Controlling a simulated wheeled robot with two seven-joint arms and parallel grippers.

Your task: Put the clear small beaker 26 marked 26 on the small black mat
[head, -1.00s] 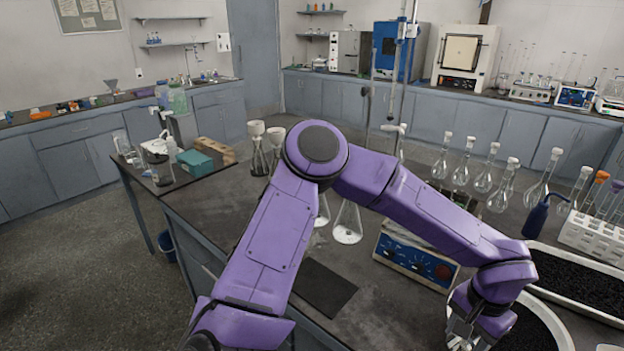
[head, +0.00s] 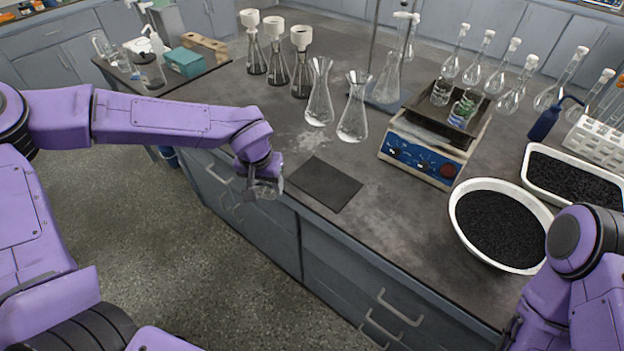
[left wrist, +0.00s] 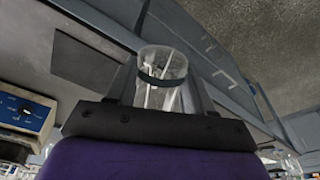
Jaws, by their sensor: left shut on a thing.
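The small black mat (head: 325,184) lies bare and flat near the table's front edge; it also shows at the upper left of the left wrist view (left wrist: 90,60). My left gripper (head: 264,186) is shut on a clear small beaker (left wrist: 164,68), just left of the mat and by the table edge in the head view. In the left wrist view the beaker has a dark band near its rim and stands between the two fingers. I cannot read a number on it. In the head view the gripper mostly hides it. My right gripper is out of view.
A shaker (head: 425,150) with small glass beakers on top stands right of the mat. Two conical flasks (head: 352,115) stand behind the mat. A white bowl of black grains (head: 500,225) is at the right, near my right arm. The table around the mat is clear.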

